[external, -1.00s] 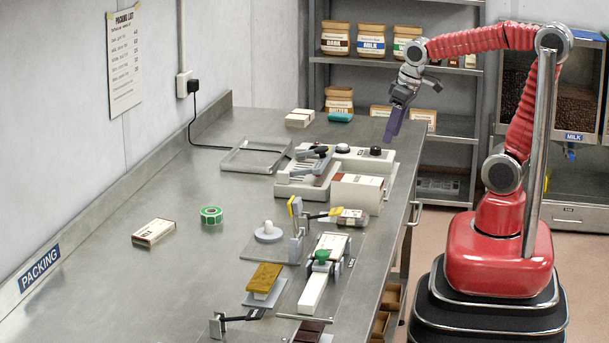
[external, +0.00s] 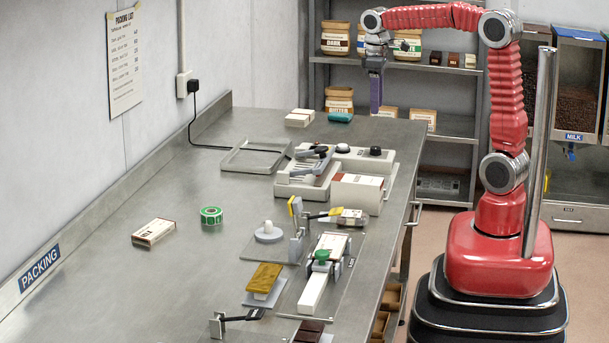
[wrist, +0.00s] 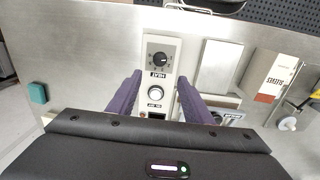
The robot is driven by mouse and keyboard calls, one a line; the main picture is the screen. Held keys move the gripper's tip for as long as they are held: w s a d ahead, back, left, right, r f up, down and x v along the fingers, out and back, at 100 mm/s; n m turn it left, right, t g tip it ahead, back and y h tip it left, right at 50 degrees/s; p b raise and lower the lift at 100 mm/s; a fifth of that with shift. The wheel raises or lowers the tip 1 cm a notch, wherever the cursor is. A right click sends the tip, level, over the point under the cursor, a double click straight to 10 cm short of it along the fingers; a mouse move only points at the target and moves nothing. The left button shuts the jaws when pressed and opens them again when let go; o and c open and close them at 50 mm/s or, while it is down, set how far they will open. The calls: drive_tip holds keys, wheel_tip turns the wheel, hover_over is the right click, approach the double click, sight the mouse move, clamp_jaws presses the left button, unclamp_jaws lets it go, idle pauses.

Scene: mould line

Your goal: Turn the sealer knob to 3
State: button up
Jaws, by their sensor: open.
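The sealer (external: 350,158) is a pale unit on the steel bench, with a control panel at its back right. Its black knob (external: 375,151) sits on the panel's right end. The knob also shows in the wrist view (wrist: 159,60) on a dark dial above an upside-down HEAT label; the dial numbers are too small to read. A white round button (wrist: 155,94) is beside it. My gripper (external: 375,110) points down above the panel, apart from the knob. In the wrist view its purple fingers (wrist: 156,92) are spread with nothing between them.
A white carton (external: 357,192) stands in front of the panel. A teal block (external: 340,117) and white boxes (external: 299,118) lie behind. Shelves (external: 455,125) stand beyond the bench. The left bench is mostly clear.

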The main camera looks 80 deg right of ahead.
sight(376, 147)
drive_tip(key=shift+f, duration=0.15)
drive_tip(key=f, duration=1.3)
drive_tip(key=shift+d+f, duration=0.3)
drive_tip(key=shift+c, duration=0.3)
drive_tip(key=c, duration=1)
